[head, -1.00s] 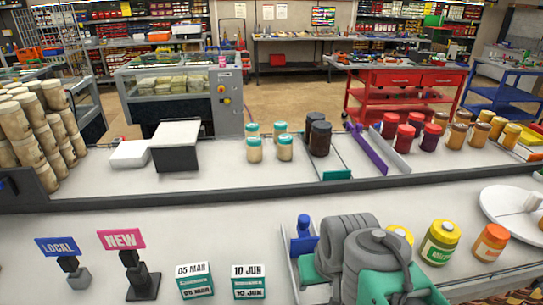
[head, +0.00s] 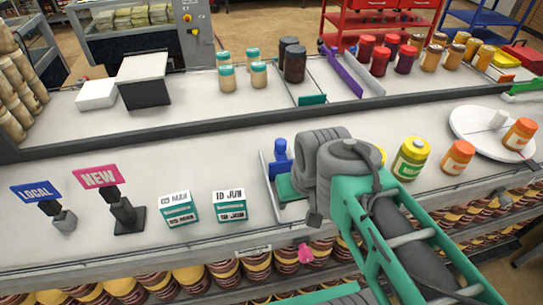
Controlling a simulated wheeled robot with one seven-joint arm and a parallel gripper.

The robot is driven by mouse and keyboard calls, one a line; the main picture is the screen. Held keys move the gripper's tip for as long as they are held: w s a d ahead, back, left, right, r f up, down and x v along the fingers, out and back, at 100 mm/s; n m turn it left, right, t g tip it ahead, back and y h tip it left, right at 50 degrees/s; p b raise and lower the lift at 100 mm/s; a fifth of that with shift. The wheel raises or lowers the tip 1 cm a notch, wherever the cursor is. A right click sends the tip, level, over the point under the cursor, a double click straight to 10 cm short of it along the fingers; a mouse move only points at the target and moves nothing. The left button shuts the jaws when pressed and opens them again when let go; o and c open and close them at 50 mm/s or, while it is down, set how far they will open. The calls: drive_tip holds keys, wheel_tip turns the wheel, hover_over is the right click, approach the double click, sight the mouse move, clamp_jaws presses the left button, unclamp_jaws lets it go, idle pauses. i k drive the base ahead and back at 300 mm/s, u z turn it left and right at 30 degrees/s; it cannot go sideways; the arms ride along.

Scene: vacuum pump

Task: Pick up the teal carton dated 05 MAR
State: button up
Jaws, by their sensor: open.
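The teal carton dated 05 MAR (head: 179,210) stands on the near white counter, left of centre, with a white top and a white date band on its front. A similar teal and white carton dated 10 JUN (head: 230,206) stands just right of it, with a gap between them. My teal and grey arm reaches in from the lower right, over the counter's front edge, its grey joints well right of both cartons. I cannot make out my gripper's fingers; no part of the arm touches the cartons.
A pink NEW sign (head: 101,177) on a dark stand is close left of the carton; a blue LOCAL sign (head: 36,191) is farther left. A blue-topped item (head: 281,156) in a tray is right. Yellow (head: 411,158) and orange (head: 458,157) jars stand beyond my arm.

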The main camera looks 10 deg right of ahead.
sight(178, 209)
drive_tip(key=k, duration=0.5)
drive_tip(key=u, duration=3.9)
drive_tip(key=k, duration=0.35)
drive_tip(key=z, duration=0.15)
